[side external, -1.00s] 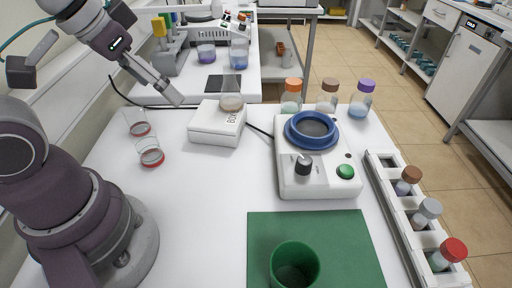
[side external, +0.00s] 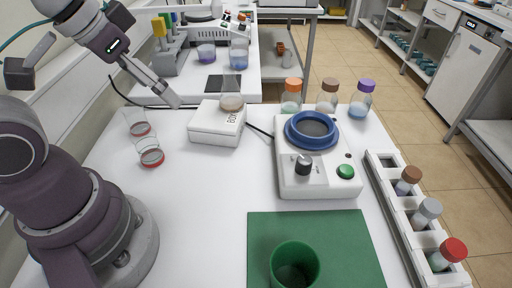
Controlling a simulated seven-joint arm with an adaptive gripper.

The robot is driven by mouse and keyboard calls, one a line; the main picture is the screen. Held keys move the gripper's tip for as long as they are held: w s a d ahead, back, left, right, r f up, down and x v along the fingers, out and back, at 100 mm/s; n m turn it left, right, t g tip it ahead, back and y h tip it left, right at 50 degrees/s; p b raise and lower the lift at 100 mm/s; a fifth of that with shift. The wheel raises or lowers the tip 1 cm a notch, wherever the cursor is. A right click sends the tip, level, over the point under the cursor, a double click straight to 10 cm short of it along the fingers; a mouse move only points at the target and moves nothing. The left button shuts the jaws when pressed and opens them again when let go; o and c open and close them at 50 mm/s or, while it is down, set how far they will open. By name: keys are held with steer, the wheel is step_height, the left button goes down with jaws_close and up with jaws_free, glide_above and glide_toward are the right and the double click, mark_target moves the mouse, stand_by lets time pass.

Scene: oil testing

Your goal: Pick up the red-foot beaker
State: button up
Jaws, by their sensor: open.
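Two clear glass beakers with red bottoms stand on the white table at the left. The far one (side external: 138,124) is just behind and left of the near one (side external: 150,153), and the two stand close together. My gripper (side external: 175,102) reaches down from the upper left and is open and empty. In the picture it appears above and to the right of both beakers, apart from them. The gap between its fingers is hard to see at this angle.
A white box (side external: 213,131) carries another beaker (side external: 231,98) with brownish contents. A device with a blue ring (side external: 312,130), capped bottles (side external: 328,99), a tube rack (side external: 392,208) and a green cup (side external: 295,263) on a green mat (side external: 345,230) stand rightward. The table's left centre is clear.

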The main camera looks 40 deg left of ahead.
steer(key=shift+o, duration=0.4)
steer(key=n+g, duration=0.5)
steer(key=n, duration=1.6)
glide_above(148, 147)
steer(key=w+a, duration=0.2)
step_height(148, 147, down, 9)
steer(key=shift+g, duration=0.3)
steer(key=f, duration=0.3)
steer(key=s+f, duration=0.1)
steer(key=f, duration=0.6)
steer(key=shift+s+a+f, duration=0.15)
steer(key=shift+s+f, duration=0.05)
steer(key=shift+f, duration=0.1)
steer(key=c, duration=1.2)
